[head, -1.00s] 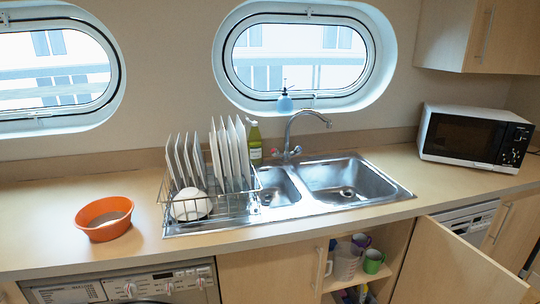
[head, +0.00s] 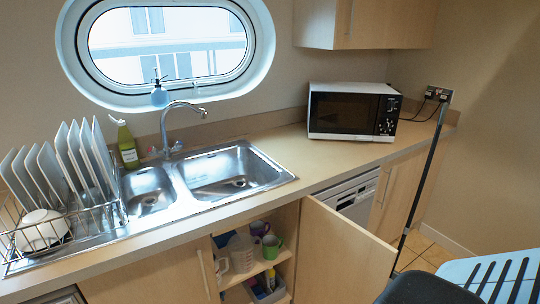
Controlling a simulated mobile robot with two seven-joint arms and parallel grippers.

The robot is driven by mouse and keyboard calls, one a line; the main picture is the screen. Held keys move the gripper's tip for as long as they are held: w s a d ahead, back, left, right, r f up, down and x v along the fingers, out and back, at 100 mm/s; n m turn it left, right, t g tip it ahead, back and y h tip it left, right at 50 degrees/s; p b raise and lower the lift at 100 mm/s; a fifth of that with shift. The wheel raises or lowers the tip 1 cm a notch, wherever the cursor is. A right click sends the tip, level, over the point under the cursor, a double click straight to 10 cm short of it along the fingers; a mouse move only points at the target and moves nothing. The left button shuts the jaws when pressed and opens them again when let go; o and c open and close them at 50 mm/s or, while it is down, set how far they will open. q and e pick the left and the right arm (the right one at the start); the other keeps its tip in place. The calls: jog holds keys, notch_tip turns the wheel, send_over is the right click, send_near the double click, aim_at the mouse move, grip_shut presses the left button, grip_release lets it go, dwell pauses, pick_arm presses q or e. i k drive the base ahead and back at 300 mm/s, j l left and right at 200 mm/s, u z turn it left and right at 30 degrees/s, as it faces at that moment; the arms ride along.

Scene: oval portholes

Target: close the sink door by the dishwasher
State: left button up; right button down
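The sink door (head: 342,258) by the dishwasher is a pale wood panel standing open. It is hinged at the right side of the sink cabinet opening and swings outward to the right, in front of the dishwasher. The dishwasher (head: 352,197) shows its white control panel above the door; its lower part is hidden. The open cabinet (head: 265,262) holds mugs, a clear jug and cleaning items on shelves. The other sink door (head: 160,280), to the left, is shut. Neither of my grippers is in view.
The counter carries a metal sink (head: 225,175), a dish rack (head: 70,225) and a microwave (head: 352,110). A dark pole (head: 421,185) leans at the right. A light blue slotted object (head: 495,278) and a dark object (head: 425,289) stand at the lower right, near the door.

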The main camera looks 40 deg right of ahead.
aim_at(340, 262)
jog(key=l+u, duration=0.1)
jog(key=l, duration=0.5)
jog(key=k+l+u, duration=0.1)
jog(key=l, duration=0.45)
jog(key=k+l+u, duration=0.1)
jog(key=l, duration=0.5)
jog(key=k+l+u, duration=0.1)
jog(key=l, duration=0.45)
jog(key=k+l+u, duration=0.1)
jog(key=l, duration=0.45)
jog(key=k+l+u, duration=0.1)
jog(key=l, duration=0.45)
jog(key=k+l+u, duration=0.1)
jog(key=k+l, duration=0.15)
jog(key=l, duration=0.3)
jog(key=k+l+u, duration=0.1)
jog(key=l, duration=0.4)
jog(key=k+l+u, duration=0.15)
jog(key=k+j, duration=0.1)
jog(key=j+u, duration=0.05)
